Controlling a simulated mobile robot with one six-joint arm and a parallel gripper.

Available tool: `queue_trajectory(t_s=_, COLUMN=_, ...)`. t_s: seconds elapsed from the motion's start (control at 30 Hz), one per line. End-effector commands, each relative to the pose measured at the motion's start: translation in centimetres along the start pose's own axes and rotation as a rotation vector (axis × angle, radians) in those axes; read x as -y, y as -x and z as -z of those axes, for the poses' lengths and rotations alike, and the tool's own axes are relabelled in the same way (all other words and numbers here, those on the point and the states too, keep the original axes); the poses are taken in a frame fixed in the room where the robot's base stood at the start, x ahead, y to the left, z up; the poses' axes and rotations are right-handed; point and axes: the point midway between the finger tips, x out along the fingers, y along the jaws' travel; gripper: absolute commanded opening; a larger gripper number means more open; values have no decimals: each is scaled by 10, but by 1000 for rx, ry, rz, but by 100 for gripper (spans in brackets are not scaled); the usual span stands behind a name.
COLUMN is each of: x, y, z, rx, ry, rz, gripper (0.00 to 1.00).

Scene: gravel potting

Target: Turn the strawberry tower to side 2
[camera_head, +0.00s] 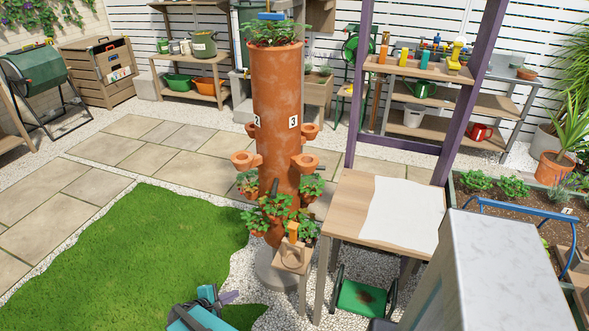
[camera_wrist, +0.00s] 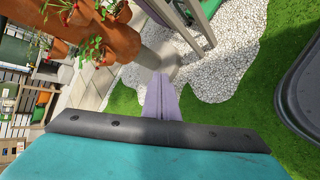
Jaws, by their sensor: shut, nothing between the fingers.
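The strawberry tower (camera_head: 277,90) is a tall terracotta cylinder standing upright in the middle of the head view. It has small side cups and several strawberry plants, with more leaves on top. A label 3 (camera_head: 293,121) faces the head camera, and a label 2 (camera_head: 257,120) shows near the tower's left edge. In the wrist view the tower (camera_wrist: 112,32) crosses the upper left. My gripper (camera_head: 230,297) has purple fingers and is low, left of the tower's foot and apart from it. Its fingers (camera_wrist: 161,82) are together and empty. The tower's far side is hidden.
A small wooden stand (camera_head: 291,258) with an orange-topped item stands close against the tower's front. A wooden table (camera_head: 348,205) with a white sheet is just right, with a purple post behind it. Lawn (camera_head: 130,255) and gravel lie open to the left.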

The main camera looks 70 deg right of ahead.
Motion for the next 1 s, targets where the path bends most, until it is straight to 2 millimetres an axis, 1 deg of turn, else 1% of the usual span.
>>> queue_trajectory(t_s=0.03, x=17, y=8, z=6, rx=-6, ry=-11, rz=40, gripper=0)
queue_trajectory(t_s=0.17, x=60, y=26, z=17, rx=-8, ry=-42, rz=152, gripper=0)
queue_trajectory(t_s=0.3, x=107, y=50, z=26, rx=-5, ry=-67, rz=277, gripper=0)
queue_trajectory(t_s=0.37, x=127, y=61, z=30, rx=-1, ry=-75, rz=331, gripper=0)
queue_trajectory(t_s=0.5, x=174, y=90, z=35, rx=12, ry=-88, rz=457, gripper=0)
queue_trajectory(t_s=0.57, x=194, y=103, z=36, rx=21, ry=-90, rz=512, gripper=0)
queue_trajectory(t_s=0.6, x=208, y=112, z=36, rx=26, ry=-91, rz=549, gripper=0)
queue_trajectory(t_s=0.7, x=240, y=136, z=36, rx=44, ry=-90, rz=639, gripper=0)
queue_trajectory(t_s=0.8, x=268, y=160, z=34, rx=63, ry=-86, rz=723, gripper=0)
queue_trajectory(t_s=0.9, x=290, y=179, z=32, rx=80, ry=-82, rz=791, gripper=0)
queue_trajectory(t_s=1.0, x=305, y=192, z=29, rx=95, ry=-78, rz=837, gripper=0)
